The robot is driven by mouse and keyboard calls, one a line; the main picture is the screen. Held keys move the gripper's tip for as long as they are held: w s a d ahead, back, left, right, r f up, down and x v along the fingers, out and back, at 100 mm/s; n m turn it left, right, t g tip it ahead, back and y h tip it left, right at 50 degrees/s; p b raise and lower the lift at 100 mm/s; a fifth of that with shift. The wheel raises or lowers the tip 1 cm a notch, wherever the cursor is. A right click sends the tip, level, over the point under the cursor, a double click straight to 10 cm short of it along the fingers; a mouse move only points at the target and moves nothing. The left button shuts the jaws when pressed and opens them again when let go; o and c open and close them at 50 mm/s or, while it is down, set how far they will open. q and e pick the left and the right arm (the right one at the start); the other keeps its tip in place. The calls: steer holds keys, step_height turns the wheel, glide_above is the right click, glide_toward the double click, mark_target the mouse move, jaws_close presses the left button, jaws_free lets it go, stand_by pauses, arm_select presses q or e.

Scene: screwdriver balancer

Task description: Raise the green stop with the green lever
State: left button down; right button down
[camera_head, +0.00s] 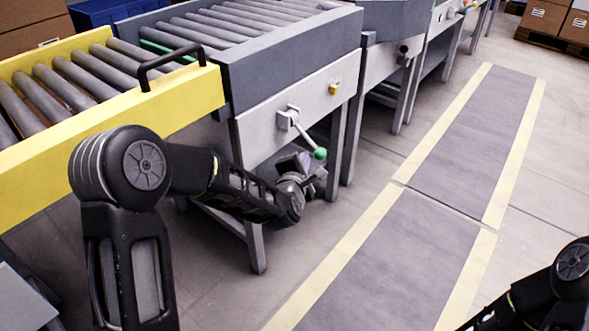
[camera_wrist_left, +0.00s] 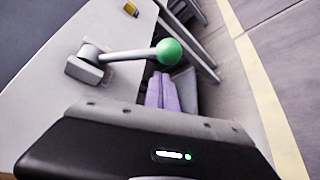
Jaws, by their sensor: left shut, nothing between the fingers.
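The green lever is a metal rod with a green ball knob (camera_head: 320,154) on the grey panel of the roller conveyor. In the head view it slants down to the right from its bracket. The lever's green knob (camera_wrist_left: 168,51) also shows in the left wrist view, with the rod running left. My left gripper (camera_head: 292,162) is shut and empty, just below and left of the knob. Its purple-grey fingers (camera_wrist_left: 162,91) look apart from the knob. The green stop (camera_head: 158,47) shows as a green strip low among the rollers, partly behind a black handle. My right gripper is out of frame.
A yellow roller conveyor section (camera_head: 190,98) with a black handle (camera_head: 170,66) adjoins on the left. A small yellow switch (camera_head: 333,88) sits on the grey panel. Conveyor legs stand close around my left forearm. The marked floor lane (camera_head: 455,150) on the right is clear.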

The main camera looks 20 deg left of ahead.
arm_select(q)
steer(key=shift+s+d+r, duration=0.1)
steer(key=shift+d+r, duration=0.25)
steer(key=shift+d, duration=0.3)
steer(key=shift+r, duration=0.15)
steer(key=shift+s+d+r+n, duration=0.1)
steer(key=shift+d+r+n, duration=0.1)
steer(key=shift+n, duration=0.1)
steer(key=shift+d, duration=0.1)
steer(key=shift+s+d+r+n+g+h+p, duration=0.15)
steer(key=shift+d+r+n+g+h+p, duration=0.25)
steer(key=shift+r, duration=0.25)
steer(key=shift+s+d+r+n+g+h+p, duration=0.1)
steer(key=shift+d+r+n+g+h+p, duration=0.1)
steer(key=shift+r+n+g+h, duration=0.25)
step_height(320, 180, up, 10)
steer(key=r+n+g+h+p, duration=0.1)
steer(key=n+g+h+p, duration=0.2)
steer(key=n+h+p, duration=0.3)
glide_above(317, 151)
steer(key=s+b, duration=0.1)
steer(key=s, duration=0.1)
steer(key=shift+a+f+n, duration=0.15)
steer(key=shift+f+n, duration=0.1)
steer(key=shift+r, duration=0.15)
